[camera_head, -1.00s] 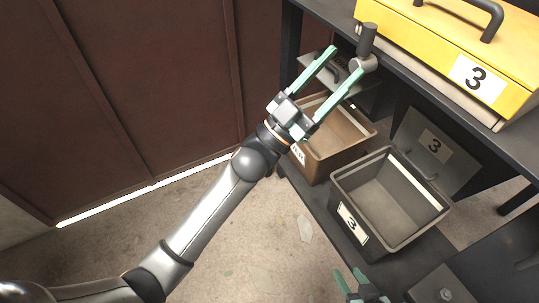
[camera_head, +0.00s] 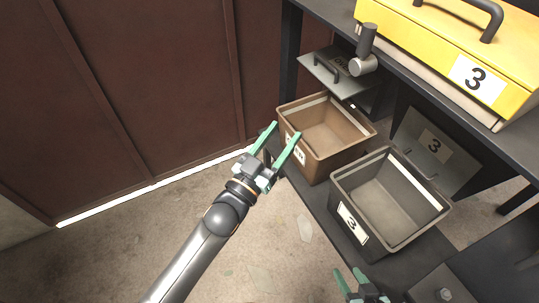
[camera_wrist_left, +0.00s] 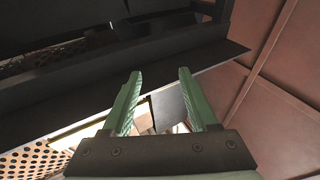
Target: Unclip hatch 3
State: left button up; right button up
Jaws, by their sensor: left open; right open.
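Hatch 3 is a yellow cover (camera_head: 430,48) with a dark handle and a white "3" label, at the upper right of the head view. A dark grey clip lever with a round knob (camera_head: 365,55) stands at its left end. I cannot tell from the view whether the clip is fastened. My left gripper (camera_head: 286,131) is open and empty, below and left of the lever, near the brown bin, well apart from the hatch. It also shows in the left wrist view (camera_wrist_left: 159,75), with nothing between its fingers. My right gripper (camera_head: 348,272) is open at the bottom edge, partly cut off.
A brown bin (camera_head: 316,160) and a grey bin (camera_head: 338,182) labelled 3 stand on a dark low shelf under the hatch. Dark flaps hang behind them, one marked 3 (camera_head: 433,141).

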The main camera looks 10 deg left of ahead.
pick_arm(q)
jog(key=shift+n+g+y, duration=0.4)
jog(key=shift+g+y, duration=0.2)
jog(key=shift+y, duration=0.2)
jog(key=shift+s+a+f, duration=0.25)
jog(key=shift+a+f, duration=0.1)
jog(key=shift+f, duration=0.5)
jog(key=shift+s+a+f, duration=0.3)
jog(key=shift+a+f, duration=0.1)
jog(key=shift+f, duration=0.5)
jog(key=shift+s+a+f, duration=0.25)
jog(key=shift+a+f, duration=0.1)
jog(key=shift+f, duration=0.5)
